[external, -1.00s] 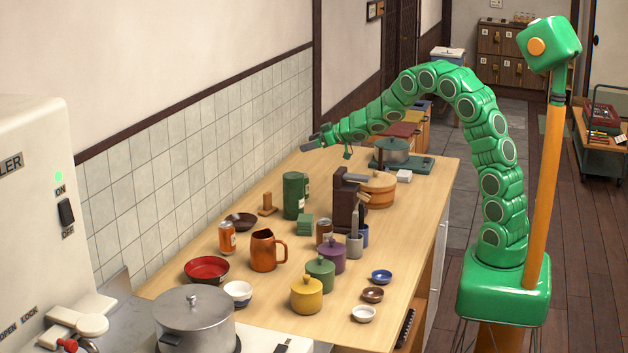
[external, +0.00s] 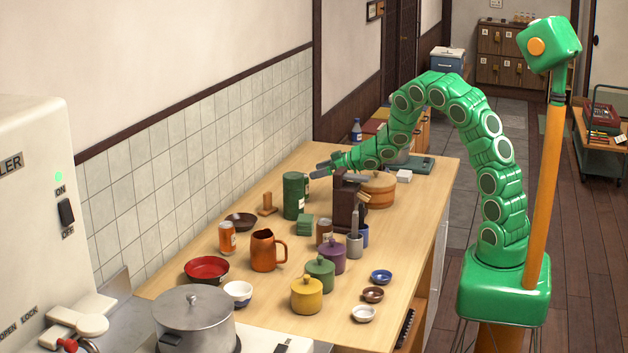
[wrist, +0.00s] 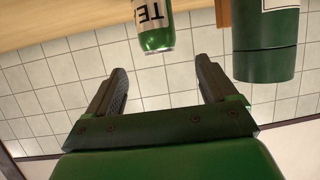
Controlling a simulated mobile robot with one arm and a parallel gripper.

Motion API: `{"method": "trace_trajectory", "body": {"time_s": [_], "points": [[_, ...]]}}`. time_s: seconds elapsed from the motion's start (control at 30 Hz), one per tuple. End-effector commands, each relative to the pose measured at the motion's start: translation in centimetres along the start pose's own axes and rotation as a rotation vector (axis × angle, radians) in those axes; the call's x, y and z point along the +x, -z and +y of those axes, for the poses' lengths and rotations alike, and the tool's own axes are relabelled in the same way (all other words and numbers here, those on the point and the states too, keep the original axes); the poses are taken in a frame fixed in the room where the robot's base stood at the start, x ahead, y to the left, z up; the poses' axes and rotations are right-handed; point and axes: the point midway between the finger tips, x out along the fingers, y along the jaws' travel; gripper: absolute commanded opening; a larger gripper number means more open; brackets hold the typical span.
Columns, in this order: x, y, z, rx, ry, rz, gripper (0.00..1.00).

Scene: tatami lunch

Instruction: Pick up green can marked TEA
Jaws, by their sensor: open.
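The green can marked TEA (wrist: 157,38) shows upside down in the wrist view, with a white label reading "TE" and a silver rim. It is just beyond my fingertips, near the middle of the gap, not between the fingers. In the external view I cannot clearly make it out; the large green canister (external: 293,196) and my gripper are in that area. My gripper (wrist: 162,70) is open and empty. In the external view my gripper (external: 322,169) is beside the upper right of the canister.
The large canister (wrist: 265,45) is close to the right finger in the wrist view. A dark brown stand (external: 346,205) and a wooden tub (external: 379,189) are right of my gripper. A tiled wall (external: 225,150) runs behind. An orange pitcher (external: 263,252) and lidded pots are nearer the camera.

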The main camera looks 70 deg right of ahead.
Motion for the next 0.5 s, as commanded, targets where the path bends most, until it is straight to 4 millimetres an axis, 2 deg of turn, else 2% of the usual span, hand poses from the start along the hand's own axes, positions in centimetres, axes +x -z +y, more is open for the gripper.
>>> {"method": "trace_trajectory", "body": {"time_s": [0.1,0.2,0.5], "points": [[0.7,-1.7,0.1,0.001,-0.002,-0.003,0.86],[0.9,-2.3,0.1,0.0,-0.002,-0.001,0.86],[2.6,-2.7,0.0,0.0,-0.001,-0.002,0.86]]}}
